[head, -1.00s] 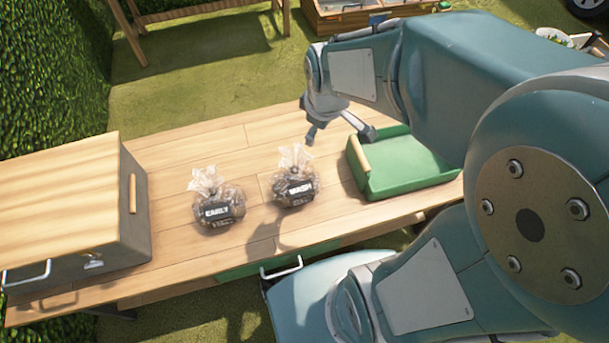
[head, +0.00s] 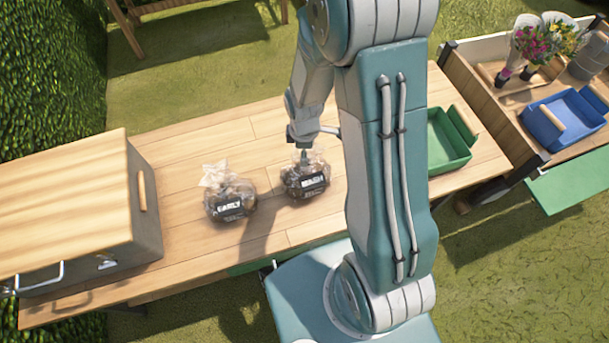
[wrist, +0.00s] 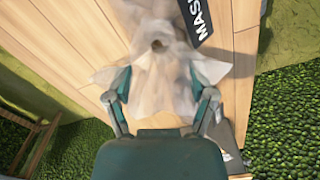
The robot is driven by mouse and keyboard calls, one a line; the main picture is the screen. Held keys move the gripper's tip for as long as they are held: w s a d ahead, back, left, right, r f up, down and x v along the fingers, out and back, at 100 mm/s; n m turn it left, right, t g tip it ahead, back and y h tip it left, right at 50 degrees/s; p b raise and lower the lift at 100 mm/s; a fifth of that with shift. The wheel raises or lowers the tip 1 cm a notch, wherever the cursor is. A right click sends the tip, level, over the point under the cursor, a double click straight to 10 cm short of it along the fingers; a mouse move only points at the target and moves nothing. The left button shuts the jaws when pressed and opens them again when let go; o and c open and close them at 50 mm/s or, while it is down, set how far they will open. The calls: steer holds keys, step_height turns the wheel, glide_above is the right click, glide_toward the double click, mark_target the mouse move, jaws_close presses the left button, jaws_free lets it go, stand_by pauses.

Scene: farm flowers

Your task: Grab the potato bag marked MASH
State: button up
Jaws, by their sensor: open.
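The MASH potato bag (head: 306,180) stands on the wooden table, a clear bag of dark potatoes with a black label. My gripper (head: 318,143) is over the top of this bag. In the wrist view its open fingers (wrist: 163,88) stand on either side of the plastic top. I cannot tell whether they touch it. The EARLY potato bag (head: 230,197) stands just left of the MASH bag.
A wooden-topped box (head: 65,200) stands at the table's left end. A green tray (head: 447,150) lies to the right, partly behind my arm. A blue tray (head: 562,118) and flowers (head: 545,45) are on a side stand. Bare table (head: 190,140) lies behind the bags.

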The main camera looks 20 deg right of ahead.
mark_target(306, 170)
steer(key=f, duration=0.4)
steer(key=shift+d+f, duration=0.4)
steer(key=shift+a+f, duration=0.1)
steer(key=shift+f, duration=0.25)
steer(key=shift+a, duration=0.1)
jaws_close()
